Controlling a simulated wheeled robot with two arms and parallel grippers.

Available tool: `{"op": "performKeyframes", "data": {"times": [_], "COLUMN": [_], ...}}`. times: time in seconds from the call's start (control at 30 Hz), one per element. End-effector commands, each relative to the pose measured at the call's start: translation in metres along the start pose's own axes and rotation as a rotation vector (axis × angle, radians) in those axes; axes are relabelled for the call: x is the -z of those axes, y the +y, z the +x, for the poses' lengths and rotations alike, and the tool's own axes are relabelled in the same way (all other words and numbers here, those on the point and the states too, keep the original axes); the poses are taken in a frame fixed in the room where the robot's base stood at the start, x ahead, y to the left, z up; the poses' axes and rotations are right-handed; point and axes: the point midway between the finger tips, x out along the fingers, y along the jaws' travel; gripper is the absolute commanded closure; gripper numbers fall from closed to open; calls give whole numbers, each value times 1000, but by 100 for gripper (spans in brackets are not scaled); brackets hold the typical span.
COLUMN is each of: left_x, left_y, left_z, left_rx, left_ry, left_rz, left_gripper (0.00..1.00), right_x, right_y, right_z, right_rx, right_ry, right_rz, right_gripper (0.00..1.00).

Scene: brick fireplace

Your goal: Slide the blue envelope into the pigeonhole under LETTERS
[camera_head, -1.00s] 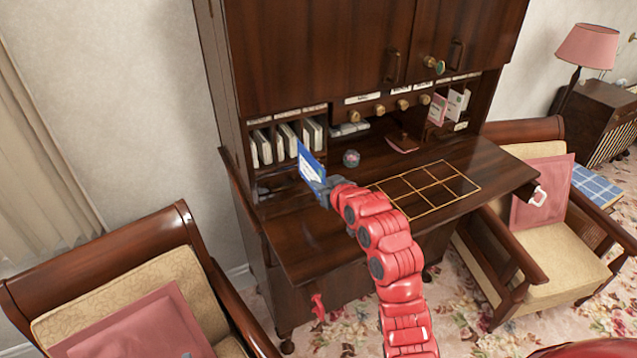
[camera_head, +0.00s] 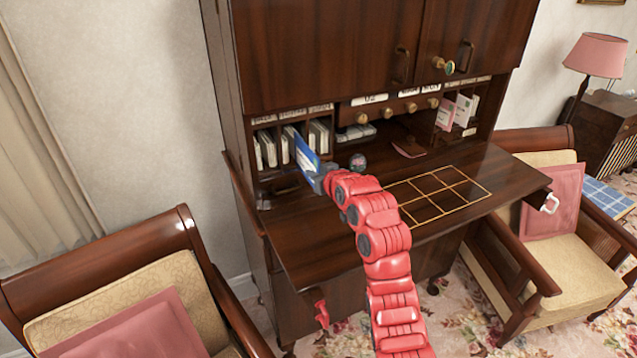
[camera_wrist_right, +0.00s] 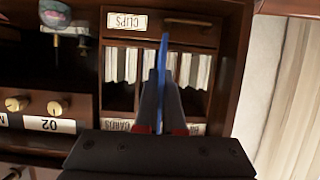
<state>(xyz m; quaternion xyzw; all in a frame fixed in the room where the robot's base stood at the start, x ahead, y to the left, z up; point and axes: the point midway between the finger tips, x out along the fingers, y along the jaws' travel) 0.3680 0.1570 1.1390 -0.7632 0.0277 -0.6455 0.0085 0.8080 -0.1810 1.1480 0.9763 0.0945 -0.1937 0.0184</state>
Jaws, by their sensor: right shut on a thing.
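The blue envelope (camera_head: 306,156) stands on edge in front of the left pigeonholes of the dark wooden desk. My right gripper (camera_head: 318,179) is shut on its near lower part. The labels over the left pigeonholes (camera_head: 292,113) are too small to read in the head view. In the wrist view, upside down, one label reads CARDS (camera_wrist_right: 118,125); the label beside it is partly hidden. I cannot tell which is LETTERS. My left gripper is not in view.
White cards or envelopes (camera_head: 266,149) stand in the left pigeonholes. A drawer labelled CLIPS (camera_wrist_right: 127,22) lies beneath them. A gold grid (camera_head: 438,193) marks the clear desktop. Armchairs (camera_head: 120,285) flank the desk.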

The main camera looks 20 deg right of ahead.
Motion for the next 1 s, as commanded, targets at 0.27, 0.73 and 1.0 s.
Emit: {"op": "performKeyframes", "data": {"times": [0.27, 0.73, 1.0], "left_x": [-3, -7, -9], "left_y": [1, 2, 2], "left_z": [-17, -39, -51], "left_rx": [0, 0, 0], "left_ry": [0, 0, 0], "left_rz": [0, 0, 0], "left_gripper": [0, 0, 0], "right_x": [5, 20, 27], "right_y": [0, 0, 1], "right_z": [21, 55, 74], "right_rx": [1, -1, -1], "right_ry": [-1, 1, 1], "right_rz": [0, 1, 1], "right_gripper": [100, 100, 100]}}
